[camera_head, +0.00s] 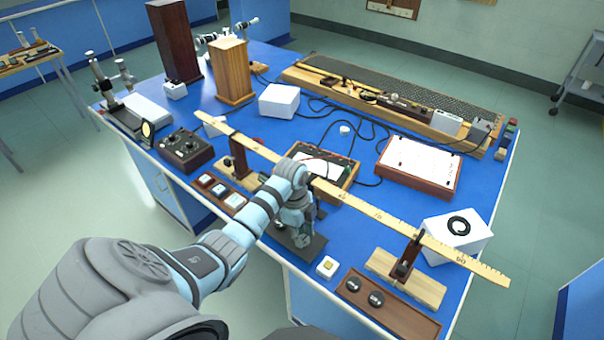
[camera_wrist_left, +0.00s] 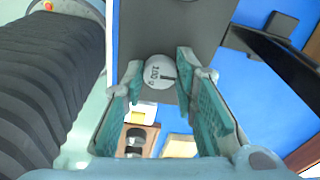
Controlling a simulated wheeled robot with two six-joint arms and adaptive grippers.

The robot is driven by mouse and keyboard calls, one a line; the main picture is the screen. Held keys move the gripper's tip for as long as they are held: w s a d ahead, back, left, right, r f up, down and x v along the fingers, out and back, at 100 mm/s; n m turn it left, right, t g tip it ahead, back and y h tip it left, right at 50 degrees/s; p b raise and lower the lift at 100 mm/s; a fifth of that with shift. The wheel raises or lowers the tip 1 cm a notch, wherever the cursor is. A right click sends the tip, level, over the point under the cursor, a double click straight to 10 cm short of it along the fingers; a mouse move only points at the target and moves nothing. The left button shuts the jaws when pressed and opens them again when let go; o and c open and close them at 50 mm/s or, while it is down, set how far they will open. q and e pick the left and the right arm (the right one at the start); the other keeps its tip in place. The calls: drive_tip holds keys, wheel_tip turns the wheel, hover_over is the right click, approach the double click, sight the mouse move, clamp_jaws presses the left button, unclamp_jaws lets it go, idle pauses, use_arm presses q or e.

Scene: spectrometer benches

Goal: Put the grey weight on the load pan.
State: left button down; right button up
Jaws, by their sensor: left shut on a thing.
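The grey weight (camera_wrist_left: 159,71) is a small round disc with a printed mark, seen in the left wrist view between my left fingertips. My left gripper (camera_head: 301,240) is shut on it; the gripper also shows in the left wrist view (camera_wrist_left: 157,80). A flat dark grey plate (camera_head: 316,246), which looks like the load pan, lies below the gripper near the bench's front edge. The plate also shows beyond the weight in the left wrist view (camera_wrist_left: 200,25). Whether the weight touches the plate I cannot tell. In the head view the gripper hides the weight.
A long yellow ruler (camera_head: 375,213) spans two wooden supports just behind my gripper. A brown tray (camera_head: 408,317) with two black weights and a small cream block (camera_head: 327,267) stand to the right. A white box (camera_head: 457,240) is farther right. Switches (camera_head: 220,189) lie to the left.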

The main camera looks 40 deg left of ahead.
use_arm(q)
drive_tip(key=shift+r, duration=0.25)
drive_tip(key=c, duration=1.3)
unclamp_jaws()
drive_tip(key=shift+r, duration=0.1)
wheel_tip(320, 180, up, 12)
drive_tip(key=a+p, duration=0.1)
drive_tip(key=shift+a+p, duration=0.2)
drive_tip(key=shift+p, duration=0.2)
drive_tip(key=shift+s, duration=0.15)
